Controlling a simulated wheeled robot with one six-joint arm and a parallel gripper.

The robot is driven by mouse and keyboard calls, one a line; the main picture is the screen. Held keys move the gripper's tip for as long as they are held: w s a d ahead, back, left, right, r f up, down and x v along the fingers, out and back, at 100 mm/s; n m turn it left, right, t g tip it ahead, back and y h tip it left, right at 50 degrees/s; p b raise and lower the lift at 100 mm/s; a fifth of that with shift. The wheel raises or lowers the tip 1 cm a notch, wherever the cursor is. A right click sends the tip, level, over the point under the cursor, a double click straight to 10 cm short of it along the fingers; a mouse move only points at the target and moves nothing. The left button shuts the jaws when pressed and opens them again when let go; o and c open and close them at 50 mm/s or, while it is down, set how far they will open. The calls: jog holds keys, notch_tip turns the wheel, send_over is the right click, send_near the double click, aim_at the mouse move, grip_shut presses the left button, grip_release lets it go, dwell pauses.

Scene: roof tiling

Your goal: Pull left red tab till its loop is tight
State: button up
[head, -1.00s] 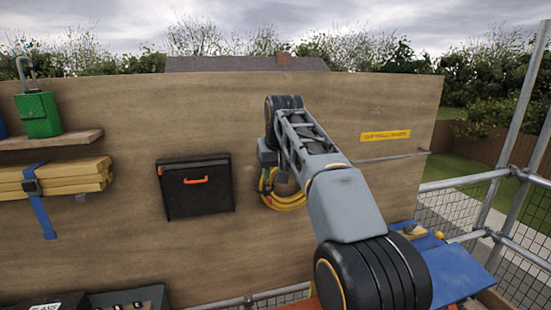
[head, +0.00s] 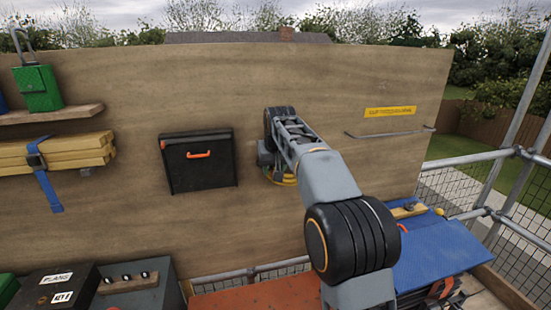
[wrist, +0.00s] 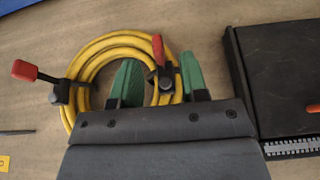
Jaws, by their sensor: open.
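A yellow hose coil (wrist: 97,48) hangs on the wooden board, held by two black clamps with red tabs. The wrist view is upside down against the head view. One red tab (wrist: 158,48) is at the coil's right in the wrist view, which is the left side as the head sees it. The other red tab (wrist: 34,72) sticks out at the far left there. My gripper (wrist: 159,66) is open, its green fingers on either side of the first tab's clamp; contact cannot be told. In the head view my arm hides most of the coil (head: 285,181).
A black case (head: 197,161) with an orange handle hangs beside the coil. A blue surface (head: 440,245) and scaffold rails are at right. Boxes stand at lower left.

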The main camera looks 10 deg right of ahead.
jog(key=shift+x, duration=0.85)
grip_shut()
